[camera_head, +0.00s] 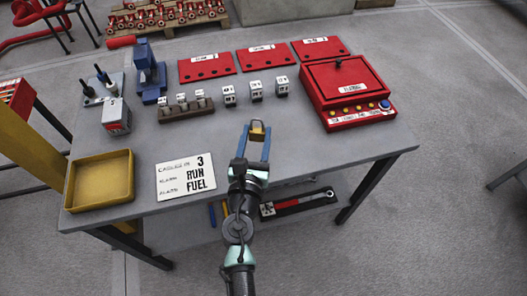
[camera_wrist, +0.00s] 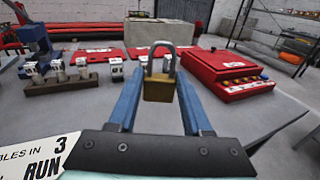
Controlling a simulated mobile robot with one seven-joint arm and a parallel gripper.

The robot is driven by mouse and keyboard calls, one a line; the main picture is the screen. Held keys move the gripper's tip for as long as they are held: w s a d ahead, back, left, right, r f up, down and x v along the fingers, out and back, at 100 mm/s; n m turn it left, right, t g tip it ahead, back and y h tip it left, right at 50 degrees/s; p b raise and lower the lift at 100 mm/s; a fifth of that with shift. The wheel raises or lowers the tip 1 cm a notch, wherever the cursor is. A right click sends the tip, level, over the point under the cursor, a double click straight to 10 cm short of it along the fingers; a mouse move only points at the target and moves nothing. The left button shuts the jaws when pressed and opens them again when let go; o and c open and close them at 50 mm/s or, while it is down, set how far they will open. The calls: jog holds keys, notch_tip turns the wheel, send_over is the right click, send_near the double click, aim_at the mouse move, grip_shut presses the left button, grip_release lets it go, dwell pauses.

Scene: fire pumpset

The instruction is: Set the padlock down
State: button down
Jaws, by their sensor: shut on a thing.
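A brass padlock (camera_head: 257,134) with a grey shackle is at the tips of my gripper (camera_head: 258,142) in the head view. In the wrist view the padlock (camera_wrist: 158,88) sits upright between the two blue fingers, shackle on top. My gripper (camera_wrist: 160,92) is shut on its brass body. The grey table (camera_head: 310,138) lies below and around it. I cannot tell for certain whether the padlock touches the tabletop.
A red box (camera_head: 343,90) stands right of the padlock. White tagged blocks (camera_head: 256,90) and a brown rack (camera_head: 186,110) lie beyond. A yellow tray (camera_head: 99,180) and a white card (camera_head: 186,181) are at the left front. The tabletop right of my gripper is bare.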

aim_at(257, 159)
jog(key=shift+f+b, duration=3.45)
jog(key=shift+f, duration=1.3)
jog(key=shift+f, duration=0.2)
jog(key=shift+c, duration=1.7)
grip_release()
jog(key=shift+r, duration=0.1)
jog(key=shift+s+r, duration=0.1)
jog(key=s, duration=1.1)
jog(key=shift+s+a+r, duration=0.3)
jog(key=shift+s+a, duration=0.1)
jog(key=shift+a, duration=0.05)
